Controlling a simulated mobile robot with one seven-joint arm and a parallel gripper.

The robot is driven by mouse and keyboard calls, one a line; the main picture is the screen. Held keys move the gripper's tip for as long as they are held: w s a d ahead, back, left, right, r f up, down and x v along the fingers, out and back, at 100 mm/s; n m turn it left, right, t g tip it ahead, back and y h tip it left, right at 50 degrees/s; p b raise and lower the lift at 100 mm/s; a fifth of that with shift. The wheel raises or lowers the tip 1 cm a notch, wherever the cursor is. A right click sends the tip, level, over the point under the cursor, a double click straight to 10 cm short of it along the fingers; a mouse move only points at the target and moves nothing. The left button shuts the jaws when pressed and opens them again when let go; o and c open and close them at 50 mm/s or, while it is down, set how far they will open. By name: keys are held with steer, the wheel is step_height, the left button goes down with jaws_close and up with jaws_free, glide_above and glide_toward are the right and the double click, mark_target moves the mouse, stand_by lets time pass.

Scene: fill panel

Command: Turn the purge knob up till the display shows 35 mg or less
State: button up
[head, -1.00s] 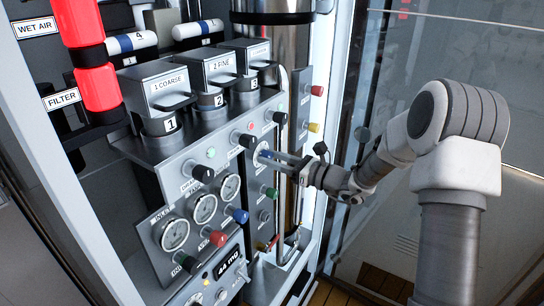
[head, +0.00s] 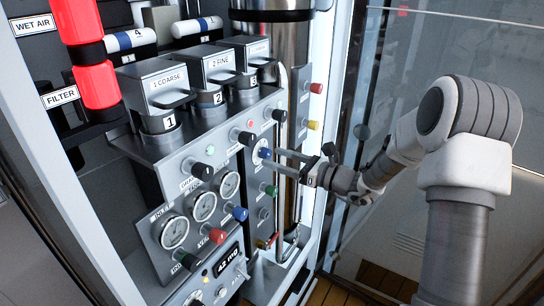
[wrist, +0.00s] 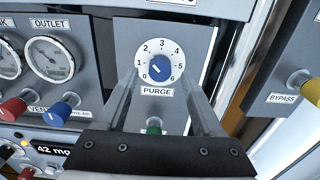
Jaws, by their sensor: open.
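The purge knob (wrist: 160,68) is a blue knob on a white dial numbered 0 to 6, labelled PURGE. It also shows in the head view (head: 265,153). Its exact setting is hard to read; a pale mark shows on its face. The display (head: 227,261) reads 42 mg in the head view, and shows partly cut by my gripper in the wrist view (wrist: 52,149). My gripper (head: 275,160) is open and empty, facing the knob. In the wrist view its fingers stand on either side of the dial, seemingly short of the knob.
Red (wrist: 12,109) and blue (wrist: 61,111) knobs sit under the gauges left of the dial. A green knob (wrist: 154,125) is below it, partly between my fingers. A yellow bypass knob (wrist: 301,79) is to the right. Free room lies right of the panel.

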steer(key=v, duration=1.5)
steer(key=shift+s+r, duration=0.1)
